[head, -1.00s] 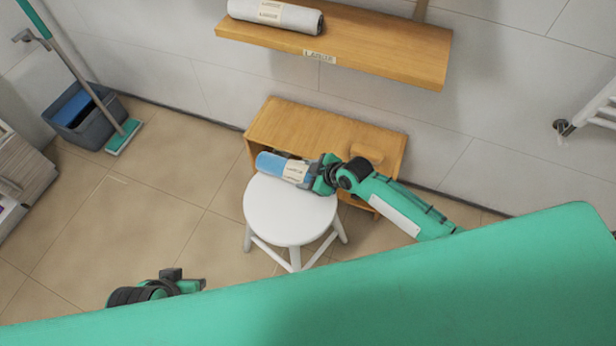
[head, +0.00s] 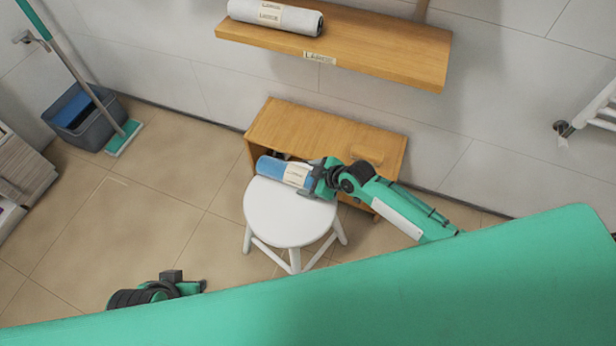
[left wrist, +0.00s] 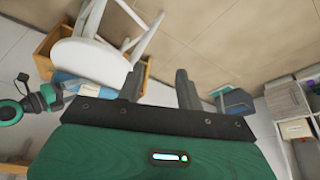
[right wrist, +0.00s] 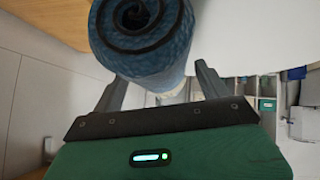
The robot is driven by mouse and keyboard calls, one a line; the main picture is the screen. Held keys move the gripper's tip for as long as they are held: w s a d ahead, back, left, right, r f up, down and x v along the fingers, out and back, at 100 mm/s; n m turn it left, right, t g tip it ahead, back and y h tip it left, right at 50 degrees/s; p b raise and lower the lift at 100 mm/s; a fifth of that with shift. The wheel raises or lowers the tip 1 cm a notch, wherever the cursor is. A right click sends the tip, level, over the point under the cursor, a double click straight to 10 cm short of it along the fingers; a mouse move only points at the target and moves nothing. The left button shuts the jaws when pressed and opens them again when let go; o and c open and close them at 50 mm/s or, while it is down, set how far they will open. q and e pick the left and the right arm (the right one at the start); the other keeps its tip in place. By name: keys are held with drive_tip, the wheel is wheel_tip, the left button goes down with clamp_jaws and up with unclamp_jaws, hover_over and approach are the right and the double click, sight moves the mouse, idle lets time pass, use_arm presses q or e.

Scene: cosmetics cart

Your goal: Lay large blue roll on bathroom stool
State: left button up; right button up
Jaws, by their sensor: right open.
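The large blue roll (head: 268,168), with a pale label band, lies on its side on the back part of the white round stool (head: 290,218). My right gripper (head: 314,179) is at the roll's right end, with its fingers apart on either side of it. In the right wrist view, the roll's coiled end (right wrist: 150,45) shows just ahead of and between the open fingers (right wrist: 158,88); contact is unclear. My left gripper (head: 190,287) is low at the left, away from the stool; its fingers (left wrist: 158,88) are apart and empty in the left wrist view.
A low wooden cabinet (head: 300,123) stands right behind the stool. Above it, a wall shelf (head: 390,50) holds a grey-white roll (head: 276,15). A grey bucket (head: 88,122) and a mop (head: 124,138) are at the left. The floor left of the stool is clear.

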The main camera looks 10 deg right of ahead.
drive_tip(key=p+v, duration=0.1)
drive_tip(key=v, duration=1)
drive_tip(key=shift+d+p, duration=0.1)
drive_tip(key=shift+p, duration=0.3)
drive_tip(key=s+a+m+h, duration=0.1)
drive_tip(key=s+a+m, duration=0.25)
drive_tip(key=s, duration=0.55)
use_arm(q)
drive_tip(key=f, duration=0.3)
drive_tip(key=shift+w+a+f+g, duration=0.2)
drive_tip(key=shift+w+f+g, duration=0.05)
drive_tip(key=shift+g, duration=0.15)
use_arm(e)
drive_tip(key=s+d+m+g+h, duration=0.1)
drive_tip(key=s+d+m+h, duration=0.1)
drive_tip(key=s, duration=0.3)
drive_tip(key=s+d+r+m+g+h, duration=0.1)
drive_tip(key=s+d+m+g+h, duration=0.1)
drive_tip(key=s+d+m, duration=0.2)
drive_tip(key=s+d, duration=0.1)
drive_tip(key=s, duration=0.1)
drive_tip(key=shift+s+m, duration=0.35)
use_arm(q)
drive_tip(key=shift+w+d, duration=0.1)
